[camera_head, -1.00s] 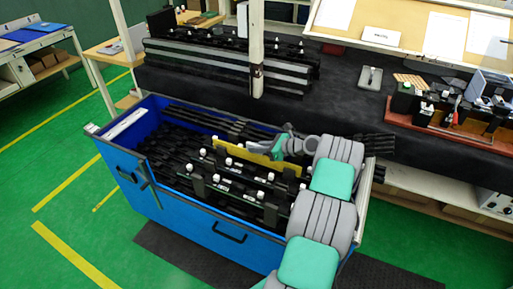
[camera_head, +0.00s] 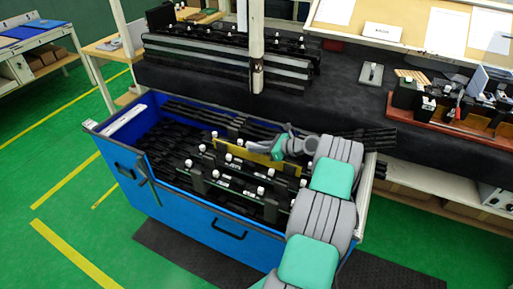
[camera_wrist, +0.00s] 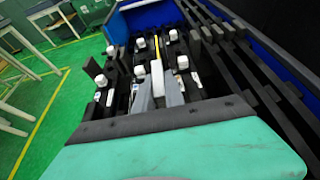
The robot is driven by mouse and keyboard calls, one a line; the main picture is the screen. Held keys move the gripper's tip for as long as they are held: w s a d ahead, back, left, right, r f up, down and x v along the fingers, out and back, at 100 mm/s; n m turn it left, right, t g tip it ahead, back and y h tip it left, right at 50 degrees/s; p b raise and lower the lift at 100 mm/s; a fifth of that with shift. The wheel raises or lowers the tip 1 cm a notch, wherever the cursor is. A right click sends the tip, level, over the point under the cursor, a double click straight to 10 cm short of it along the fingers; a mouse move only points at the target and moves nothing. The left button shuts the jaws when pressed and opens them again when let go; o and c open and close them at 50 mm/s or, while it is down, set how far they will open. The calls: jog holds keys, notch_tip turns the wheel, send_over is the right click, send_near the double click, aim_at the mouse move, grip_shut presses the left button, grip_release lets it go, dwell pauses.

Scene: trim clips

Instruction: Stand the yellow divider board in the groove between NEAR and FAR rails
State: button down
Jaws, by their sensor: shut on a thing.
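The yellow divider board (camera_head: 233,150) stands on edge, long and thin, among rows of black rails with white caps inside the blue bin. My gripper (camera_head: 278,152) is shut on the board's upper edge, toward its right end. The wrist view shows the board (camera_wrist: 156,76) edge-on between my grey fingers (camera_wrist: 158,95). White-capped posts stand on both sides of it. The near rail (camera_head: 235,183) runs in front of the board, and a far row of black rails (camera_head: 230,121) runs behind it. The board's lower edge is hidden, so I cannot tell whether it is seated in a groove.
The blue bin (camera_head: 205,222) has raised walls around the rails. White caps (camera_head: 260,190) stick up close to the board. A black-covered bench (camera_head: 340,100) with a grey post (camera_head: 257,50) stands behind. Long black bars lie along one side in the wrist view.

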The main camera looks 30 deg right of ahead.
jog(key=c, duration=1.3)
grip_release()
jog(key=v, duration=0.8)
jog(key=shift+a+b, duration=0.1)
jog(key=shift+b, duration=0.25)
